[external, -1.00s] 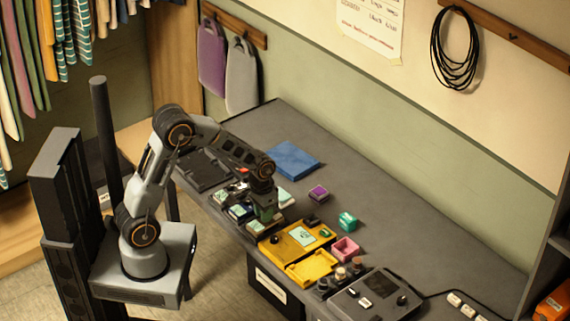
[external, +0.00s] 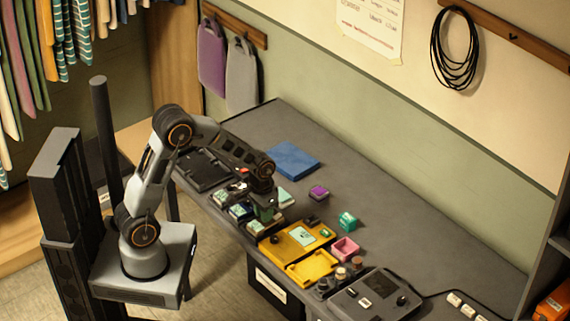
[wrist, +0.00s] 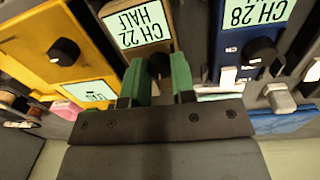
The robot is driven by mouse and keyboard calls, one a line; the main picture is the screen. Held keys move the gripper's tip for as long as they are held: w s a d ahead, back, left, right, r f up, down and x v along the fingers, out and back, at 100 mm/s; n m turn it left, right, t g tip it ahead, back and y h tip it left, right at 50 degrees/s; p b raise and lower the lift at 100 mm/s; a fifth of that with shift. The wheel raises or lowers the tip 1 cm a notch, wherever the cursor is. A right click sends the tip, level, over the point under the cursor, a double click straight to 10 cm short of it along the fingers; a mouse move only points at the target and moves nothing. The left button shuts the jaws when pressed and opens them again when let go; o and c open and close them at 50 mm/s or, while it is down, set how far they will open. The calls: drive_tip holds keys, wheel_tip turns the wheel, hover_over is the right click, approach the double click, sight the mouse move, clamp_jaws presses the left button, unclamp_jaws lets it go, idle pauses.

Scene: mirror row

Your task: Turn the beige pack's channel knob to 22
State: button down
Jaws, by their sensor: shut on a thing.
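The beige pack (wrist: 128,53) is at the top middle of the wrist view. Its pale green display (wrist: 138,25) appears upside down and reads "CH 22" with "HALF" on the other line. My gripper (wrist: 162,64) has green fingers on both sides of the pack's black channel knob (wrist: 158,66) and is shut on it. The fingers hide much of the knob, so its pointer cannot be made out. In the external view my gripper (external: 264,212) points down over the beige pack (external: 257,229), which it partly covers.
A blue pack (wrist: 228,48) reading "CH 28" stands close on one side, with its own black knob (wrist: 258,52). A yellow tray unit (external: 288,246) is close on the other side. A pink box (external: 345,248) and grey console (external: 370,298) stand farther right. The back of the bench is mostly clear.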

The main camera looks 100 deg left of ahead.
drive_tip(key=c, duration=0.9)
unclamp_jaws()
drive_tip(key=shift+c, duration=0.2)
wheel_tip(320, 180, up, 14)
drive_tip(key=shift+s+a+f, duration=0.15)
drive_tip(key=shift+s+a, duration=0.15)
drive_tip(key=shift+a, duration=0.05)
